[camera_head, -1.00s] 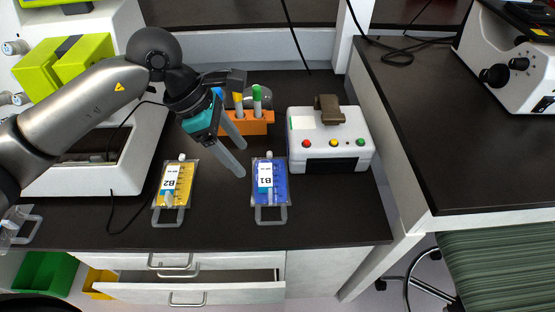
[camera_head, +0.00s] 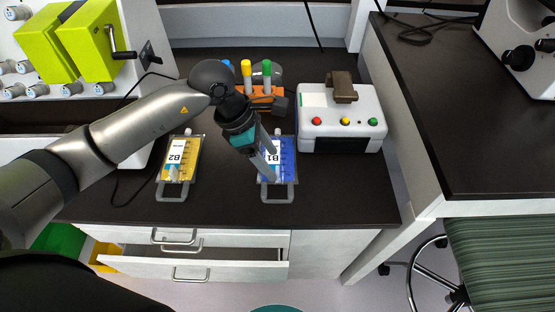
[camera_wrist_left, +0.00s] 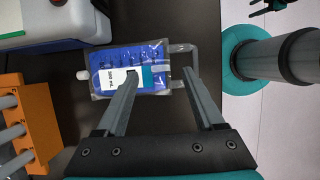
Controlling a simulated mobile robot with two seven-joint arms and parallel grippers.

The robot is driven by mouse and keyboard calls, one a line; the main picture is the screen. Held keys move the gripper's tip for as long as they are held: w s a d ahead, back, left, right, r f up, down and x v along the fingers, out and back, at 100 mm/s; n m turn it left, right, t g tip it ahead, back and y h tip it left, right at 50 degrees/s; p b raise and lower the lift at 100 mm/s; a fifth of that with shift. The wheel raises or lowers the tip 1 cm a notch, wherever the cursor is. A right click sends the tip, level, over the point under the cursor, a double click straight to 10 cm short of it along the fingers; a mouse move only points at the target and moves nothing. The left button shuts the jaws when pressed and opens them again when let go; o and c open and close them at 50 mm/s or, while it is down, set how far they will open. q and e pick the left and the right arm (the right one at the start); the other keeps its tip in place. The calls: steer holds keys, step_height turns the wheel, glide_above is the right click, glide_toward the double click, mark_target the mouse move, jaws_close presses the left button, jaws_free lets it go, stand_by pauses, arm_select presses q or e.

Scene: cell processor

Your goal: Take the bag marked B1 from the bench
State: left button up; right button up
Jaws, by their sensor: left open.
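The blue bag marked B1 (camera_head: 287,160) lies flat on the dark bench (camera_head: 230,205), with a grey handle at its front end. In the left wrist view the bag (camera_wrist_left: 150,54) lies beyond the fingertips, its handle on the right and its white cap on the left. My left gripper (camera_head: 270,165) is over the left part of the bag and partly hides its label. In the left wrist view the gripper (camera_wrist_left: 160,75) is open, its fingers apart with nothing held between them. I cannot tell its exact height above the bag. My right gripper is not in view.
A yellow bag marked B2 (camera_head: 180,158) lies to the left. An orange rack (camera_head: 262,94) with capped tubes stands behind, and a white device with coloured buttons (camera_head: 341,118) stands to the right. A drawer (camera_head: 195,268) below the bench is partly open.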

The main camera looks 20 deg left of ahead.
mark_target(277, 170)
arm_select(q)
steer(key=x, duration=0.3)
steer(key=shift+d+f+b, duration=0.1)
steer(key=shift+f+b, duration=0.15)
steer(key=shift+b, duration=0.05)
jaws_close()
steer(key=shift+r, duration=0.1)
stand_by(0.3)
